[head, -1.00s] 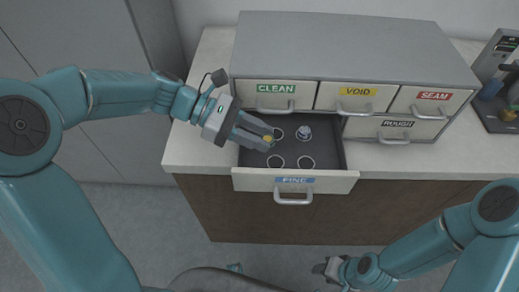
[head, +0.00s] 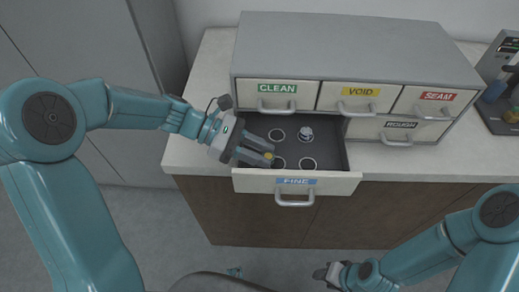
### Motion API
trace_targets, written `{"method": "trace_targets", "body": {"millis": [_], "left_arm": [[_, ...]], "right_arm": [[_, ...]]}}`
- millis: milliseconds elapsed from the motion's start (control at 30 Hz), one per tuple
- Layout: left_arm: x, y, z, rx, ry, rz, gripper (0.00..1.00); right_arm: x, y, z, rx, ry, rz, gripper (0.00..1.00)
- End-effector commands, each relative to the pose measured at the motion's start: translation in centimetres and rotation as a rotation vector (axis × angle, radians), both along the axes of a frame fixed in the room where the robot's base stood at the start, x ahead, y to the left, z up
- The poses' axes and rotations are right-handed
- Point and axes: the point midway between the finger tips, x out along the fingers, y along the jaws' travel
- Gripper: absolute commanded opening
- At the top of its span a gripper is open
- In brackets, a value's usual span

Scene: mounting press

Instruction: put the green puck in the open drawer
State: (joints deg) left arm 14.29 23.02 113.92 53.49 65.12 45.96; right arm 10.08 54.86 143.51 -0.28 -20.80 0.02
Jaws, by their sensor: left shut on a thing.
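The open drawer (head: 247,182), labelled FINE, is pulled out at the front of the grey cabinet. Its dark floor has several pale ring marks, and a small grey-white piece (head: 306,134) sits at the back right one. My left gripper (head: 269,157) reaches in over the drawer's left side, low near the front left ring. It is shut on a small puck (head: 268,155) that shows only as a yellow patch between the fingertips. I see no green on it, and most of it is hidden. My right gripper (head: 325,274) is low at the bottom, away from the drawer, too small to read.
The cabinet (head: 350,50) has shut drawers labelled CLEAN, VOID, SEAM and ROUGH. It stands on a pale counter (head: 420,162). A dark machine (head: 500,100) stands at the far right. The floor in front of the counter is mostly clear.

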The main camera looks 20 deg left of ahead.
Motion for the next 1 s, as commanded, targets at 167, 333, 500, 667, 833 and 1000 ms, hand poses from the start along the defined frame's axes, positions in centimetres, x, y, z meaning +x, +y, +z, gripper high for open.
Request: {"method": "trace_targets", "body": {"millis": [167, 333, 500, 667, 833, 1000], "left_arm": [[0.0, 0.0, -0.4, 0.001, 0.001, 0.000, 0.01], [-0.1, 0.0, -0.5, 0.002, 0.001, -0.001, 0.56], [-0.1, 0.1, -0.5, 0.004, 0.001, -0.001, 0.56], [0.0, 0.1, -0.6, 0.005, 0.000, -0.001, 0.56], [0.0, 0.1, -0.4, 0.006, 0.000, 0.000, 0.56], [0.0, 1.3, 1.2, 0.005, -0.002, 0.004, 0.56]], "right_arm": [[0.0, 0.0, -0.2, 0.000, 0.000, 0.000, 0.43], [0.0, 0.0, -0.2, 0.000, 0.000, 0.000, 0.43], [0.0, 0.0, -0.2, 0.000, 0.000, 0.000, 0.43], [0.0, 0.0, -0.2, 0.000, 0.000, 0.000, 0.43], [0.0, 0.0, -0.1, 0.000, 0.000, 0.000, 0.43], [0.0, 0.0, 0.5, 0.000, 0.000, 0.000, 0.43]]}}
